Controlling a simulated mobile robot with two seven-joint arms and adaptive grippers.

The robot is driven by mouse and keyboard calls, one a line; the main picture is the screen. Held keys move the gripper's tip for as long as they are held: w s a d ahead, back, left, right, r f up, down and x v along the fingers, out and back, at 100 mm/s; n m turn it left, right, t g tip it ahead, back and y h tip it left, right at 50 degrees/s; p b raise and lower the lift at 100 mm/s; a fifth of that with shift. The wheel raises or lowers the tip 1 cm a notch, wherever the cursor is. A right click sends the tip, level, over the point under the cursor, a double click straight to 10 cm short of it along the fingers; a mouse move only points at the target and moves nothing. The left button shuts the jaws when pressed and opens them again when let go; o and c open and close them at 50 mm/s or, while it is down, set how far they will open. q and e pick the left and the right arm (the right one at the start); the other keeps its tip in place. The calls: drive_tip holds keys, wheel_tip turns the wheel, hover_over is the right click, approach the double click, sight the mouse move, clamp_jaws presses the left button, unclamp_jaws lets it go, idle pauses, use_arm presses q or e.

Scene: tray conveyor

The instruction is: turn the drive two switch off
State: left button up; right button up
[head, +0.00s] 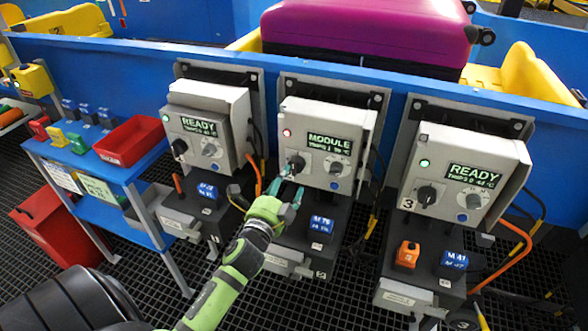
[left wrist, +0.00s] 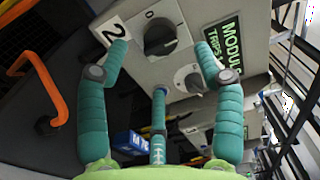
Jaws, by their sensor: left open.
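The drive two box (head: 328,140) is the middle of three grey boxes, with a red light lit and a green display starting "MODULE". Its black rotary switch (head: 297,164) is on the left of the face and also shows in the left wrist view (left wrist: 160,38), below a "0" mark and beside a "2" label. I cannot tell its exact setting. My left gripper (head: 286,188) is open and empty, just in front of the switch. In the left wrist view its teal fingers (left wrist: 161,50) stand on either side of the switch; contact is not clear. My right gripper is not in view.
Similar boxes with green lights and "READY" displays stand left (head: 208,125) and right (head: 460,170). Blue blocks (head: 321,226) sit on the pedestals below. Orange and black cables hang nearby. A blue shelf (head: 95,160) holds a red bin (head: 130,140).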

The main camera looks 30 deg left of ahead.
sight(293, 170)
use_arm(q)
drive_tip(key=x, duration=0.6)
drive_tip(key=shift+w+a, duration=0.1)
drive_tip(key=shift+w, duration=0.15)
drive_tip(key=c, duration=1.1)
